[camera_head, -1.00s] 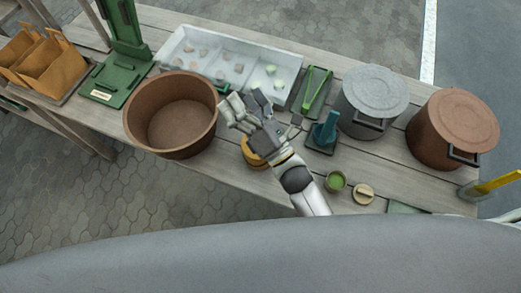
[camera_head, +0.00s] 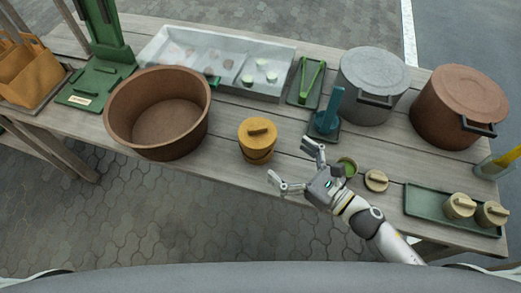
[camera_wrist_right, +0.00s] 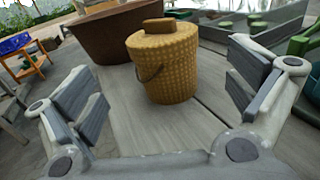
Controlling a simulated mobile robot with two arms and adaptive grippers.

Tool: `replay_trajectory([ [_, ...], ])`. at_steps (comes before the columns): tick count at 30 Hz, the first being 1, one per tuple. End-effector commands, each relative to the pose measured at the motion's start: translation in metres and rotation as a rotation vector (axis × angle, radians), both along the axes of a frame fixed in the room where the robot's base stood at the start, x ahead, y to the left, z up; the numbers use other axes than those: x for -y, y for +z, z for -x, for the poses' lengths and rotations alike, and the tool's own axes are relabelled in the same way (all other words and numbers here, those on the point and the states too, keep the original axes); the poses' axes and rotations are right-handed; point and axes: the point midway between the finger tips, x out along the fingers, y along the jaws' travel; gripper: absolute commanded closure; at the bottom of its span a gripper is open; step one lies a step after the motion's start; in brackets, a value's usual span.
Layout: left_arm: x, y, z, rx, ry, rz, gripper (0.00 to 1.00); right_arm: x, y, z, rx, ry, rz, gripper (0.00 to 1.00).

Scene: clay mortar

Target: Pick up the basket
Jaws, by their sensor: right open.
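A yellow woven basket (camera_head: 257,143) with a lid and a top knob stands upright on the wooden table, right of the big brown tub. In the right wrist view the basket (camera_wrist_right: 165,65) is ahead between my fingers, with a thin handle hanging on its side. My right gripper (camera_head: 294,163) is open and empty near the table's front edge, right of the basket and apart from it. Its spread fingers (camera_wrist_right: 165,95) frame the basket in the right wrist view. My left gripper is not in view.
The brown tub (camera_head: 158,145) stands close left of the basket. A small green cup (camera_head: 347,166) and a round lid (camera_head: 376,181) lie close to my right gripper. A blue-handled tool (camera_head: 327,118) and grey pot (camera_head: 373,83) stand behind. Bare planks lie between gripper and basket.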

Motion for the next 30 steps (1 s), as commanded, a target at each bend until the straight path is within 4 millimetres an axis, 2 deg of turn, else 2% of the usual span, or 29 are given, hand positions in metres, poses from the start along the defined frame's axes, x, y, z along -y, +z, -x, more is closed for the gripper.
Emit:
replay_trajectory([
  [7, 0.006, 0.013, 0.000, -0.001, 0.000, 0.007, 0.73, -0.026, 0.004, -0.025, 0.001, -0.001, -0.004, 0.00],
  [16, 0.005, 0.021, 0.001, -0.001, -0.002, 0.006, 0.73, -0.041, 0.005, -0.041, -0.001, 0.000, -0.005, 0.00],
  [24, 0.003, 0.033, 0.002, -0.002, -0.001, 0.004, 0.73, -0.067, 0.004, -0.067, -0.001, 0.000, -0.005, 0.00],
  [30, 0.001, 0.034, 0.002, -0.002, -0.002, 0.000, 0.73, -0.072, 0.002, -0.072, -0.002, 0.000, -0.004, 0.00],
])
